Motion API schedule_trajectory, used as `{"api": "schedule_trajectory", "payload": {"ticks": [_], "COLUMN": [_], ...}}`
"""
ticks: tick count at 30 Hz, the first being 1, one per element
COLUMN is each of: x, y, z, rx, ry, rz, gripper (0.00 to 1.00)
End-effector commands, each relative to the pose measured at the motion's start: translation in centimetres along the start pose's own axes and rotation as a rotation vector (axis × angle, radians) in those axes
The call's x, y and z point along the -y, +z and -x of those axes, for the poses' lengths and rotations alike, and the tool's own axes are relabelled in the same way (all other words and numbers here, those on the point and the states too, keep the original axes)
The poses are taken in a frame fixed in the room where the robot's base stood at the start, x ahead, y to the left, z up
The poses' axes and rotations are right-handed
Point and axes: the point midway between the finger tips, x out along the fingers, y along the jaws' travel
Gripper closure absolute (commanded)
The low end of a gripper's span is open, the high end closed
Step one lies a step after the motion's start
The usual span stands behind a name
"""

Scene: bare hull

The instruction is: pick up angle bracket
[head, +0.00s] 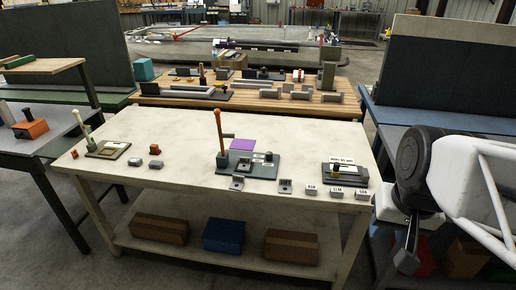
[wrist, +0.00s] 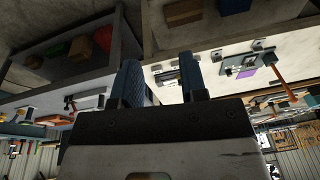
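Two small grey angle brackets lie near the front edge of the pale bench, one below the fixture plate (head: 237,183) and one to its right (head: 285,186). Each looks L-shaped with a hole-like mark. In the wrist view, which is upside down, small grey pieces near the fixture may be these brackets, but they are too small to be sure. My gripper (wrist: 160,62) has its two dark fingers apart with nothing between them. In the head view my gripper (head: 407,257) hangs at the right, off the bench's right end and well away from both brackets.
The fixture plate (head: 262,170) carries an upright orange-handled lever (head: 220,132). Small labelled blocks (head: 336,193) and a dark device (head: 345,174) stand at the bench's right. Boxes (head: 223,235) sit on the lower shelf. A blue bench (head: 390,118) stands at right. The bench's front middle is fairly clear.

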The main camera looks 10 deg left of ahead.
Motion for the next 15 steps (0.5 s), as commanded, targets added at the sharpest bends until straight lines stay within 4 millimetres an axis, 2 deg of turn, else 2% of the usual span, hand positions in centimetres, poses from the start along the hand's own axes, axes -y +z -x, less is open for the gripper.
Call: {"api": "schedule_trajectory", "payload": {"ticks": [15], "x": [5.7], "y": [-9.9], "z": [-1.8], "rx": [0.145], "ry": [-0.181], "rz": [-0.245], "gripper": [0.61]}}
